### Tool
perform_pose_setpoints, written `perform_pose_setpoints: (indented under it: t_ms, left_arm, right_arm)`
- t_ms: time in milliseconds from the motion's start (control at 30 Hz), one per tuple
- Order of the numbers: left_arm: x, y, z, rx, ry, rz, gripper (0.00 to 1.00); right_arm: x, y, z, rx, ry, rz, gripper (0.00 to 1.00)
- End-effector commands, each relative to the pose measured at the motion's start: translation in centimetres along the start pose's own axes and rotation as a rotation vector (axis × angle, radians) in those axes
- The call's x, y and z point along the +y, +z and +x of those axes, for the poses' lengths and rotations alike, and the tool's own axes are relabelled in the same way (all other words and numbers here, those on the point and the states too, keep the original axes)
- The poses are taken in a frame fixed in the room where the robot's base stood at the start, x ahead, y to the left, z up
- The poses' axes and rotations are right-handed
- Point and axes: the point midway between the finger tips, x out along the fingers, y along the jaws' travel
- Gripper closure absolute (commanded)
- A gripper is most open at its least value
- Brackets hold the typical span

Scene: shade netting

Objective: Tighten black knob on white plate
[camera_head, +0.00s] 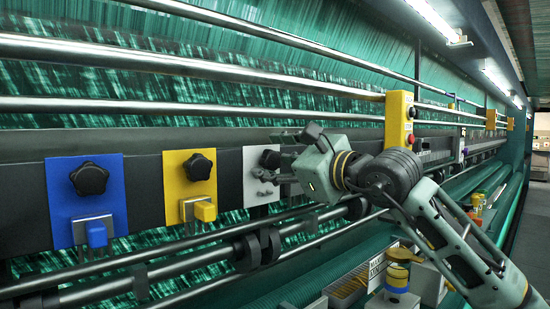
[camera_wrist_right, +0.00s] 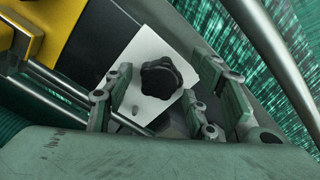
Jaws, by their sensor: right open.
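The white plate (camera_head: 256,186) is on the dark beam, right of the yellow plate. Its black knob (camera_head: 269,160) shows beside my right gripper (camera_head: 275,168), which comes in from the right and partly covers the plate. In the right wrist view the black lobed knob (camera_wrist_right: 161,78) sits on the tilted white plate (camera_wrist_right: 152,47), with a small grey peg below it. The fingers of my right gripper (camera_wrist_right: 160,103) are apart on either side of the knob, with visible gaps; I see no contact. My left gripper is not in view.
A yellow plate (camera_head: 178,164) and a blue plate (camera_head: 62,197) with black knobs and coloured levers are to the left. Metal rollers (camera_head: 200,104) run above and below the beam. A yellow control box (camera_head: 398,120) stands above my right arm.

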Motion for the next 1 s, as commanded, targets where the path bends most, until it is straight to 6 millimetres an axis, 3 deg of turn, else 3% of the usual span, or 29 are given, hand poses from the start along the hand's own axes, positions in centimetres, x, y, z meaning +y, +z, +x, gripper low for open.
perform_pose_setpoints:
  t_ms: [900, 1000]
  left_arm:
    - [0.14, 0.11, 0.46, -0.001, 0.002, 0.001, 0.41]
    - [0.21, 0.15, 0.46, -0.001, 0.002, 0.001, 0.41]
  right_arm:
    - [0.01, 0.01, 0.31, 0.000, 0.000, 0.001, 0.48]
    - [0.02, 0.00, 0.32, 0.000, 0.000, 0.001, 0.55]
